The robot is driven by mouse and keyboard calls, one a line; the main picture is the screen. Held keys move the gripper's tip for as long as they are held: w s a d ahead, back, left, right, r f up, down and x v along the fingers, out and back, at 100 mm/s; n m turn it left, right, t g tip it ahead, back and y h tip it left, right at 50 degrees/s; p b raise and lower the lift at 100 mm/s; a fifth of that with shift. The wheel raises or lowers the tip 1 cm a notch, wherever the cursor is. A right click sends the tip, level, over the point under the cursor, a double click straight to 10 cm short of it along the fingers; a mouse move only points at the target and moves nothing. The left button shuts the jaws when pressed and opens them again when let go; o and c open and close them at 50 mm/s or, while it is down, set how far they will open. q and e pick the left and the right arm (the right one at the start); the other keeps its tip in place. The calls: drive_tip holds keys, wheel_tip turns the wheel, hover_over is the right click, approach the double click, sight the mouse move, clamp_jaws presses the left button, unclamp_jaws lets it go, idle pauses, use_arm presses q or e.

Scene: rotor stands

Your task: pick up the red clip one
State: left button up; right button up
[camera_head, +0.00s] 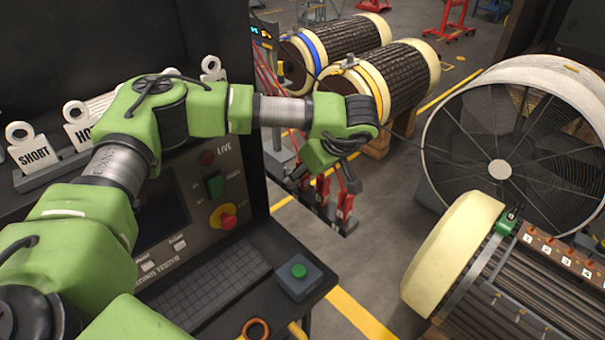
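Two red clips stand upright close together on a small dark stand beside the tester's console: the left red clip (322,191) and the right red clip (345,206). My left gripper (325,179) hangs over them, pointing down. Its dark fingers look spread apart, one to the left of the clips and one at the right clip's top. I cannot tell whether a finger touches a clip. The gripper partly hides the clips' upper ends. My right gripper is not in view.
The tester console (225,275) has a red emergency button (229,222) and a green button box (298,281). A large fan (500,170) and a near rotor (455,250) with a green clip (507,223) stand right. Two rotors (400,80) lie behind.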

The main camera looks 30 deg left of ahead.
use_arm(q)
clamp_jaws()
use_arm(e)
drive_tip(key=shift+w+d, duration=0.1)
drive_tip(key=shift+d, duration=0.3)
use_arm(q)
drive_tip(key=shift+r, duration=0.1)
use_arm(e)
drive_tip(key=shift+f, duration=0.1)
